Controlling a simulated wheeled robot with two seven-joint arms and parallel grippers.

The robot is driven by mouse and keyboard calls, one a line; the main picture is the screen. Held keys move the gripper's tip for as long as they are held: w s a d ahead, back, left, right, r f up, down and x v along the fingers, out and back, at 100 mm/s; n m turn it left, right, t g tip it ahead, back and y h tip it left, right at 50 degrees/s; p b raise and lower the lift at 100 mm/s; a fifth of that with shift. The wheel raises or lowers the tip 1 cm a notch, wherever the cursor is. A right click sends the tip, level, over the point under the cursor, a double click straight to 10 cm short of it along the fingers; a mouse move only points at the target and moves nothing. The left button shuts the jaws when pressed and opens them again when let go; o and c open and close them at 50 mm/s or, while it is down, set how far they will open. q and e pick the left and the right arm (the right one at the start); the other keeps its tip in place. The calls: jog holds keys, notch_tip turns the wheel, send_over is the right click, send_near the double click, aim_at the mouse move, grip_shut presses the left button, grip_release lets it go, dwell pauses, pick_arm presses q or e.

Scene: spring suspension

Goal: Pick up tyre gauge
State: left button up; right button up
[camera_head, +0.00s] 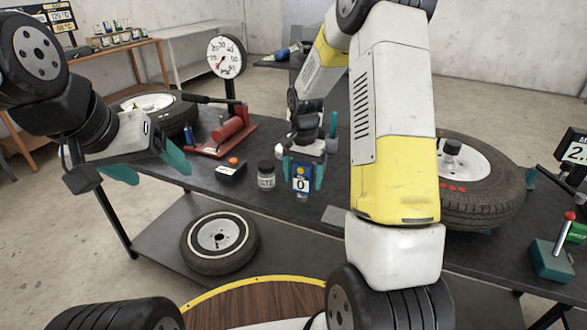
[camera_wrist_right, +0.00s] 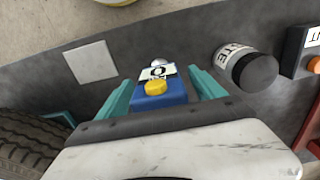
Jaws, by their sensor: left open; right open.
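The tyre gauge (camera_head: 301,183) is a small blue device with a white display reading 0. It stands at the front edge of the dark table. In the right wrist view the tyre gauge (camera_wrist_right: 160,98) shows a yellow button on top. My right gripper (camera_head: 303,176) is open, with one teal finger on each side of the gauge. In the right wrist view, my right gripper (camera_wrist_right: 162,92) has its fingers beside the gauge; whether they touch it is hard to tell. My left gripper (camera_head: 150,166) is open and empty, in the air at the left, away from the gauge.
A red pump (camera_head: 228,130) and a round dial (camera_head: 226,57) are behind. A big tyre (camera_head: 495,200) lies at right. My right arm hides the table's middle.

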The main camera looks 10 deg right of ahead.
jog(key=shift+f, duration=0.2)
jog(key=c, duration=1.5)
jog(key=shift+r, duration=0.15)
jog(key=shift+c, duration=0.2)
